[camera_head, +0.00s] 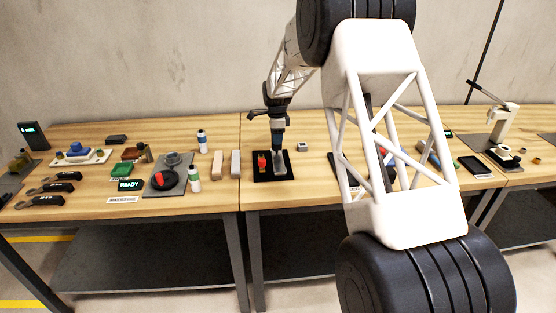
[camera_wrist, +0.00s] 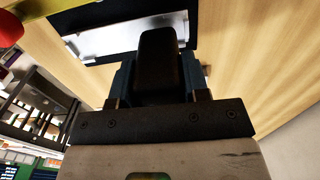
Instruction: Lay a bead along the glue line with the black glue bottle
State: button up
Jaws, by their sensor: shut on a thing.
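My gripper (camera_head: 277,138) is upright over a black tray (camera_head: 258,179) on the middle bench. It is shut on a dark blue thing (camera_wrist: 124,80), which shows on both sides of a black finger (camera_wrist: 158,65) in the wrist view. Most of the held thing is hidden, and I cannot tell its full shape. Just below it, a grey metal plate (camera_wrist: 100,42) lies on the tray; I cannot tell whether they touch. I cannot make out a black glue bottle for sure; a small dark upright thing (camera_head: 147,153) stands at the left. No glue line is clear.
A red thing (camera_head: 262,160) stands on the tray, left of my gripper. My white arm link covers part of the right bench.

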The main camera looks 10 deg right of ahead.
jog(key=shift+s+f, duration=0.1)
jog(key=shift+s, duration=2.2)
jog(key=shift+s, duration=0.15)
jog(key=shift+s+r, duration=0.2)
jog(key=shift+s, duration=1.9)
jog(key=shift+s, duration=0.15)
jog(key=shift+s+f, duration=0.15)
